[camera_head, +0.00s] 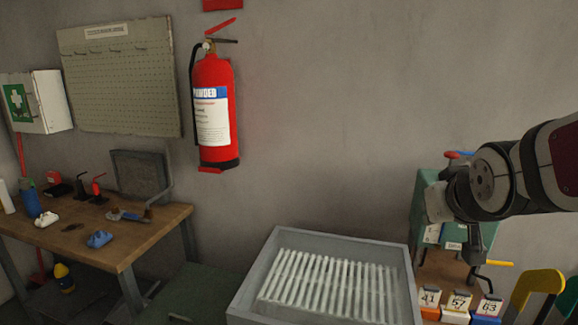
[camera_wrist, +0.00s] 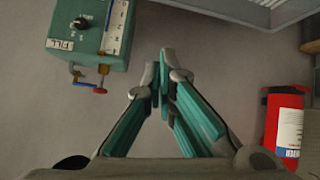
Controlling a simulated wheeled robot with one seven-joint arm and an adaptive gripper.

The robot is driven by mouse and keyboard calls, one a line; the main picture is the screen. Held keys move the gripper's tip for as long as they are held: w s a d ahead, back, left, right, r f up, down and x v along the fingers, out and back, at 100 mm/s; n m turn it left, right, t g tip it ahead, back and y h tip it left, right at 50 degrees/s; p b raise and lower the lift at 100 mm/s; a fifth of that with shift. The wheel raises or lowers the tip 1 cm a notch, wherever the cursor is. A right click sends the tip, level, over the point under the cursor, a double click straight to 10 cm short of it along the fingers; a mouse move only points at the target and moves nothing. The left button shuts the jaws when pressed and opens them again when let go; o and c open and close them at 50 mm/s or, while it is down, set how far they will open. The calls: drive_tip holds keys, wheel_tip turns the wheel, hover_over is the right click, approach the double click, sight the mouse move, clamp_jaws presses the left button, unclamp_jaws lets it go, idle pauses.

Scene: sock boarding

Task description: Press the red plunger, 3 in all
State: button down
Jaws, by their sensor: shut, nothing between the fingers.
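My gripper (camera_wrist: 160,82) is shut and empty, its teal-padded fingers together at the tips. It hangs in front of the green machine (camera_head: 424,205) at the right in the head view. In the wrist view the green machine (camera_wrist: 95,20) is at upper left, apart from the fingers, with a black knob, a scale and a FILL label. A small red knob on a brass fitting (camera_wrist: 100,91) sits at its edge. A red part (camera_head: 453,154) shows on top of it in the head view. I cannot tell which red part is the plunger; my arm hides some of the machine.
A grey tray of white rods (camera_head: 262,265) stands at bottom middle. Numbered cards (camera_head: 457,300) and bins are at lower right, beside a yellow chair-like frame (camera_head: 540,283). A fire extinguisher (camera_head: 211,75) hangs on the wall. A cluttered wooden table (camera_head: 150,232) is at left.

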drive_tip(key=s+a+f+g+y, duration=0.1)
drive_tip(key=s+a+g, duration=0.2)
drive_tip(key=s, duration=0.8)
drive_tip(key=s+a+f+g+y+p, duration=0.1)
drive_tip(key=s+a+f+g, duration=0.1)
drive_tip(key=s, duration=1)
drive_tip(key=shift+s+a+g, duration=0.15)
drive_tip(key=shift+a+g, duration=0.35)
drive_tip(key=shift+a, duration=0.1)
